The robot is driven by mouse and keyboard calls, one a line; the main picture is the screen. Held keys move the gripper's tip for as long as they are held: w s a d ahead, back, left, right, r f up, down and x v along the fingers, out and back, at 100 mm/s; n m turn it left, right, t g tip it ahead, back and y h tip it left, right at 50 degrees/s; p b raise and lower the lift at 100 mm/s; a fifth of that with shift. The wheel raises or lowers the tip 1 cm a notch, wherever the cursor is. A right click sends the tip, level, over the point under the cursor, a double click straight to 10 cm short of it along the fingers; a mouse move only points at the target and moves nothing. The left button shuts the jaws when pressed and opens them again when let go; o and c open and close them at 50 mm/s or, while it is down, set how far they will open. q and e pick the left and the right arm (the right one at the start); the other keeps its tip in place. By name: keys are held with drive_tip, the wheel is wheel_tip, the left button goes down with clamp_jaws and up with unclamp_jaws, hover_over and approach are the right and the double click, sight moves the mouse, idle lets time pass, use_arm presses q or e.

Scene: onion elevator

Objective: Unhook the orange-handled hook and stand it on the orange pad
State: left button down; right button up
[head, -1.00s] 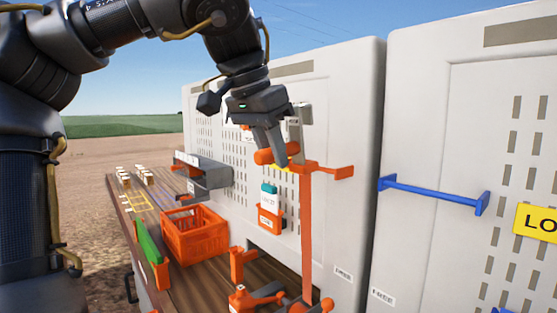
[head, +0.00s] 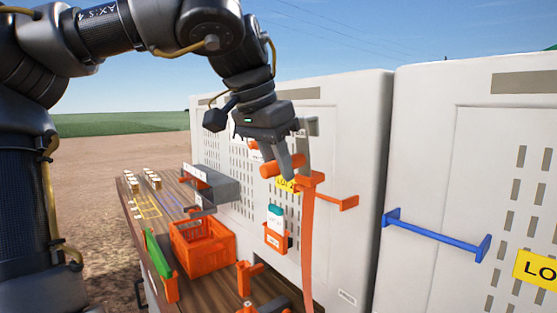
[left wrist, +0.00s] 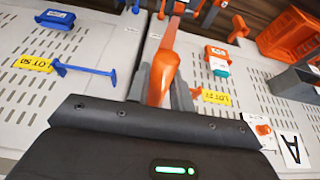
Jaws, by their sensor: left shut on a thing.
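My left gripper (head: 288,166) is shut on the orange handle of the hook (head: 309,235), in front of the white cabinet. The hook's long orange strip hangs down from its top, leaning slightly, and its lower end runs out of the head view. In the left wrist view, the orange hook (left wrist: 164,72) sits between the fingers of my left gripper (left wrist: 160,92). An orange rail (head: 333,198) sticks out just right of the strip; I cannot tell whether they touch. I cannot make out the orange pad. My right gripper is not in view.
White cabinets (head: 360,120) stand close behind the gripper, with a blue rail (head: 437,233) to the right. Below left, a wooden bench (head: 185,275) holds an orange crate (head: 205,255), a green item (head: 157,252) and small pale pieces. An orange holder (head: 275,240) hangs on the cabinet.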

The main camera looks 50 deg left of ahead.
use_arm(q)
drive_tip(key=shift+s, duration=0.15)
drive_tip(key=shift+s+a, duration=0.1)
drive_tip(key=shift+s, duration=1)
drive_tip(key=s, duration=0.7)
drive_tip(key=shift+s+a, duration=0.15)
drive_tip(key=shift+a, duration=0.2)
